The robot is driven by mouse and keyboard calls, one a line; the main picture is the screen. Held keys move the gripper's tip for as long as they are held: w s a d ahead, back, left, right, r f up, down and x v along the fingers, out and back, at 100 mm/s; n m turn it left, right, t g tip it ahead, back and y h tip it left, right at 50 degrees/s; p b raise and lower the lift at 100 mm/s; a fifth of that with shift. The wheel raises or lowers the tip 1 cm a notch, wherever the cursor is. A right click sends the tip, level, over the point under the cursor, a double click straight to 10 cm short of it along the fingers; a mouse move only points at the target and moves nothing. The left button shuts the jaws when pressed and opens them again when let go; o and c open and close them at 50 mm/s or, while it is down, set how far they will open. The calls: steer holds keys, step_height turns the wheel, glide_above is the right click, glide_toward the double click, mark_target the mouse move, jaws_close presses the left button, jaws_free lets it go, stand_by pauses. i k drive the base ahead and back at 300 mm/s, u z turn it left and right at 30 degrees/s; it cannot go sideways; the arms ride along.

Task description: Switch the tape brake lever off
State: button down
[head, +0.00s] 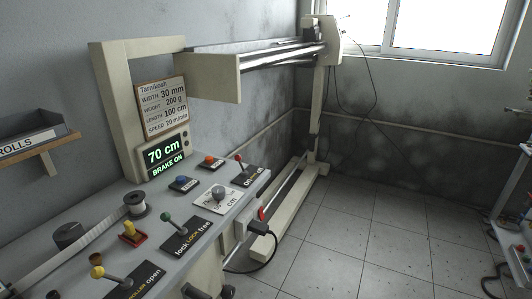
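The control panel (190,250) of a beige machine fills the lower left. A green display (165,154) on its post reads "70 cm" and "BRAKE ON". Several levers stand on the panel. A red-knobbed lever (239,159) is at the far right end, on a black plate too small to read surely. A green-knobbed lever (167,218) stands by a plate reading "lock LOCK free". A yellow-knobbed lever (98,272) leans over a plate ending in "open". I cannot tell which one is the tape brake lever. My gripper is not in view.
A beige gantry (213,75) rises behind.

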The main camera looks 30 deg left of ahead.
mark_target(238, 158)
steer(key=u, duration=0.05)
steer(key=i, duration=0.7)
steer(key=u, duration=1.1)
steer(key=i, duration=0.75)
steer(key=u, duration=0.9)
